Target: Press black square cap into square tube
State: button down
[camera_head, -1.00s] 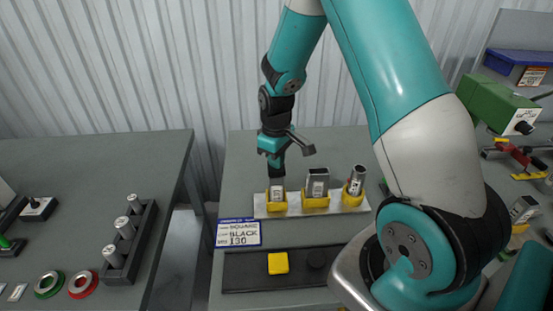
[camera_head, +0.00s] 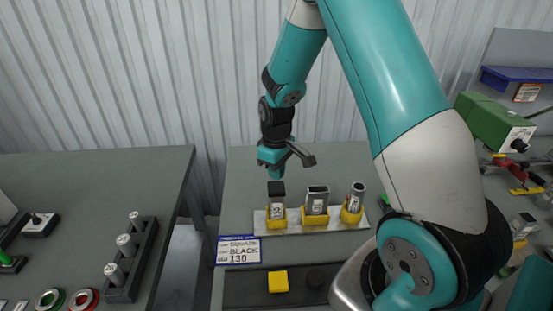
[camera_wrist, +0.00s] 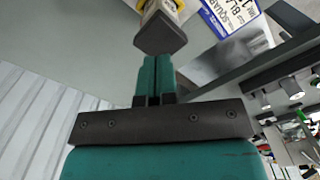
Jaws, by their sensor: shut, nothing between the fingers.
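The black square cap (camera_head: 276,188) sits on top of the leftmost tube (camera_head: 277,210), which stands upright in a yellow holder and carries a label that reads like 2. The cap also shows in the wrist view (camera_wrist: 161,34), just beyond my fingertips. How deep it sits in the tube cannot be told. My gripper (camera_head: 275,176) is shut and empty, pointing down just above the cap; its closed fingers also show in the wrist view (camera_wrist: 154,62). Whether the fingertips touch the cap is unclear, though a small gap seems to show.
Two more tubes, a rectangular one (camera_head: 316,201) and a round one (camera_head: 354,198), stand to the right in yellow holders. A sign (camera_head: 239,250) reads SQUARE, BLACK, 130. In front, a dark tray (camera_head: 243,283) holds a yellow cap (camera_head: 278,281) and a round black cap (camera_head: 317,280).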

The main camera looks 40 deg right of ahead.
aim_at(277, 187)
notch_tip(277, 187, up, 17)
jog(key=b, duration=0.3)
jog(key=shift+b, duration=0.35)
jog(key=s+a+f+n+y+b, duration=0.1)
jog(key=s+a+f+y+b, duration=0.1)
jog(key=s+a, duration=0.9)
jog(key=s+a+f+n+y+b, duration=0.2)
jog(key=s+a+f, duration=0.1)
jog(key=s+a, duration=0.8)
jog(key=shift+s+a+b, duration=0.15)
jog(key=shift+a+b, duration=0.1)
jog(key=shift+b, duration=0.1)
jog(key=shift+d, duration=0.15)
